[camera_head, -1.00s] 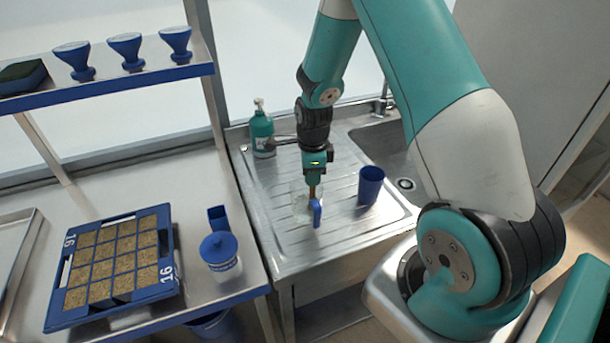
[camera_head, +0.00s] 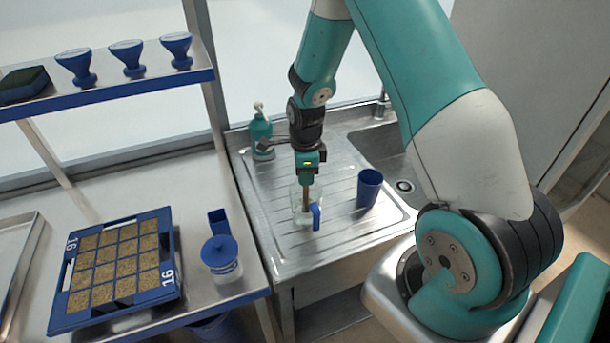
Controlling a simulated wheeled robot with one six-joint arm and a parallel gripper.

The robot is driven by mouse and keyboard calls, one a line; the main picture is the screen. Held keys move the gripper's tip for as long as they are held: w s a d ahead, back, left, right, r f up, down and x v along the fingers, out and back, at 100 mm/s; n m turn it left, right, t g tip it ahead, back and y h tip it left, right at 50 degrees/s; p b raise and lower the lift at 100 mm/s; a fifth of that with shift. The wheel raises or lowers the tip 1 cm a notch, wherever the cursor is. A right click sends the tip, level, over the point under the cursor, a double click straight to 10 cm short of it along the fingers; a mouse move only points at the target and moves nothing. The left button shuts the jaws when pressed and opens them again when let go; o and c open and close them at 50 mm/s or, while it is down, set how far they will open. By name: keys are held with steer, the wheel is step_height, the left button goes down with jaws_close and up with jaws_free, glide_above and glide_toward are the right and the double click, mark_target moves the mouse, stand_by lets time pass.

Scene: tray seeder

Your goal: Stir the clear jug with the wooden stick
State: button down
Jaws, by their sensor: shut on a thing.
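The clear jug (camera_head: 298,214) with a blue handle (camera_head: 316,217) stands on the ribbed steel drainboard, left of the blue cup. My gripper (camera_head: 307,176) is above the jug, pointing down and shut on the wooden stick (camera_head: 306,197). The stick is about upright and its lower part reaches down into the jug. The stick's lower tip and the jug's contents are too small to make out.
A blue cup (camera_head: 369,188) stands right of the jug. A teal pump bottle (camera_head: 261,135) stands at the back left of the drainboard (camera_head: 265,200). The sink basin (camera_head: 385,145) is behind right. A seed tray (camera_head: 172,254) and a blue-lidded container (camera_head: 219,250) are on the left bench.

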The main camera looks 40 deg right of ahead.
steer(key=shift+r+p, duration=3.45)
steer(key=shift+r, duration=1.45)
